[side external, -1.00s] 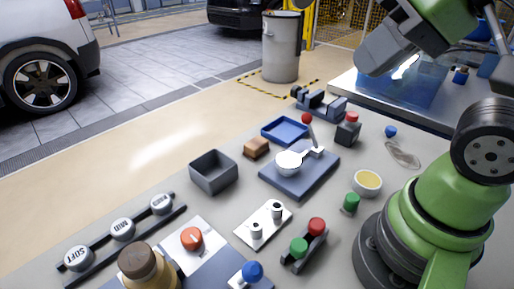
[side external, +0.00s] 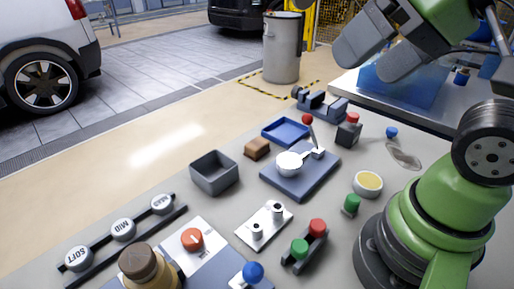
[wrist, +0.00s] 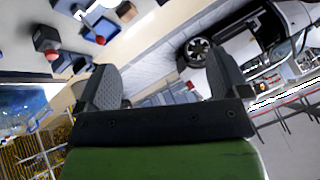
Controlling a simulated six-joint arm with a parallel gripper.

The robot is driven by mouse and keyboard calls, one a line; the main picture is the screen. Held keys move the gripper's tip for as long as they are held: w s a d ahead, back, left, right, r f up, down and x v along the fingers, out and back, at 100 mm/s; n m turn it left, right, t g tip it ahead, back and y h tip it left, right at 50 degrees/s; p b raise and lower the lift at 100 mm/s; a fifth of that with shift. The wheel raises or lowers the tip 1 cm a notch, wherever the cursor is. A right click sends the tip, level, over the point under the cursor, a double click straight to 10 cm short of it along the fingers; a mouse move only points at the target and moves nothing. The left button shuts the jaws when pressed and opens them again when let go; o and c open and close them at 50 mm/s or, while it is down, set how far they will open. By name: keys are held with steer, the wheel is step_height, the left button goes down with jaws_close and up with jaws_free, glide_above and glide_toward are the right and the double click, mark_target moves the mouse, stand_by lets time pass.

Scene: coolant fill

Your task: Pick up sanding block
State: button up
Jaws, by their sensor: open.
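The sanding block appears to be the small brown block (side external: 257,148) on the grey table, between the blue tray and the dark grey open box. My gripper (side external: 367,62) is high at the upper right of the side view, well away from the block and above table height. Its two grey fingers are apart with nothing between them. In the wrist view my gripper (wrist: 162,62) is open and empty, tilted towards the room and the white car. A small brownish shape at the top edge of that view may be the block, but I cannot tell for sure.
A blue tray (side external: 285,131) lies just right of the block, and a dark grey box (side external: 214,173) stands to its left. A blue-grey plate (side external: 300,178) carries a white round cup and a red-tipped lever. A yellow-filled bowl (side external: 368,184) stands near my base.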

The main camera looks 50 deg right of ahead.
steer(key=w+d+n+g, duration=0.1)
steer(key=w+d+g, duration=0.1)
steer(key=w, duration=0.7)
steer(key=n+g+h, duration=0.2)
steer(key=n+g, duration=0.1)
steer(key=g, duration=0.2)
glide_above(257, 143)
step_height(257, 143, down, 25)
steer(key=shift+a+r, duration=0.1)
step_height(257, 143, down, 6)
steer(key=shift+r, duration=0.15)
steer(key=shift+c, duration=0.2)
steer(key=c, duration=1)
